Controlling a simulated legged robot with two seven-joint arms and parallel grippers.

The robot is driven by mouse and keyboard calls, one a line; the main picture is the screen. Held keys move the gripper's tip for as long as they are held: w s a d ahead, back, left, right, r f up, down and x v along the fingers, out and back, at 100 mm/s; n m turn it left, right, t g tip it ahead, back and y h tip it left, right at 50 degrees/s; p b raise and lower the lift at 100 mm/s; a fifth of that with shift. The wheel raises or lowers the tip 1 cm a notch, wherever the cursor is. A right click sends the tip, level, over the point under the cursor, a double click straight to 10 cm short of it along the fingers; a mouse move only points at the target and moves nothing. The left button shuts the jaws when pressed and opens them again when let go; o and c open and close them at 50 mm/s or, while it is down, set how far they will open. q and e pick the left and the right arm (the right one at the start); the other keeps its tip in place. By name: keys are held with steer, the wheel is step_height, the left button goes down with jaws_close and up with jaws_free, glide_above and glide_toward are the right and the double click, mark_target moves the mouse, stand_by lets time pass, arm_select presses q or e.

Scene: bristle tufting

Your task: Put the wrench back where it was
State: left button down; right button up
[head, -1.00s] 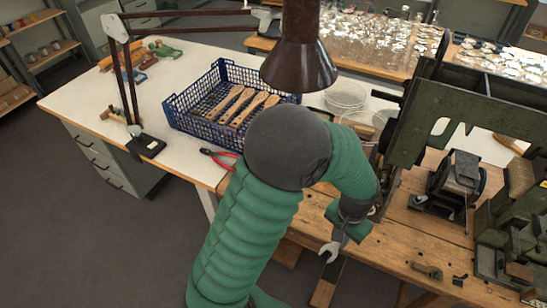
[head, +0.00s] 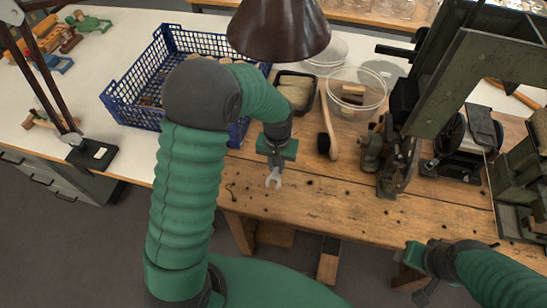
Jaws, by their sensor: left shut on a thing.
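My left gripper (head: 277,157) is shut on a silver wrench (head: 274,178). The wrench points down, with its open-jawed end lowest and its upper part hidden in the gripper. It shows over the wooden workbench top (head: 330,200), left of a wooden-handled brush (head: 327,140); I cannot tell whether it touches the wood. My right gripper (head: 424,289) is at the lower right, in front of the bench edge. Its fingers are dark and small, and I cannot tell whether they are open.
A blue crate (head: 128,112) stands on the white table at left, partly behind my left arm. A dark tray (head: 297,92) and a clear bowl (head: 357,93) sit behind the brush. A green machine (head: 400,135) stands right. The bench's front middle is mostly clear.

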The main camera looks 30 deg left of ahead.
arm_select(q)
steer(key=w+a, duration=0.2)
steer(key=w+a+f, duration=0.1)
steer(key=a, duration=0.1)
steer(key=shift+w+a+f, duration=0.2)
steer(key=shift+w, duration=0.15)
steer(key=shift+s+d+f, duration=0.1)
steer(key=shift+d+f, duration=0.15)
steer(key=shift+f, duration=0.3)
steer(key=shift+s+d+f, duration=0.1)
steer(key=shift+d+f, duration=0.15)
steer(key=shift+f, duration=0.25)
steer(key=shift+w+d+f, duration=0.1)
steer(key=shift+d+f, duration=0.15)
steer(key=shift+d, duration=0.2)
steer(key=shift+f, duration=0.15)
steer(key=c, duration=1.6)
jaws_free()
steer(key=shift+a, duration=0.35)
steer(key=shift+o, duration=1.4)
steer(key=shift+a, duration=0.2)
steer(key=shift+d, duration=0.35)
arm_select(e)
steer(key=shift+a, duration=0.2)
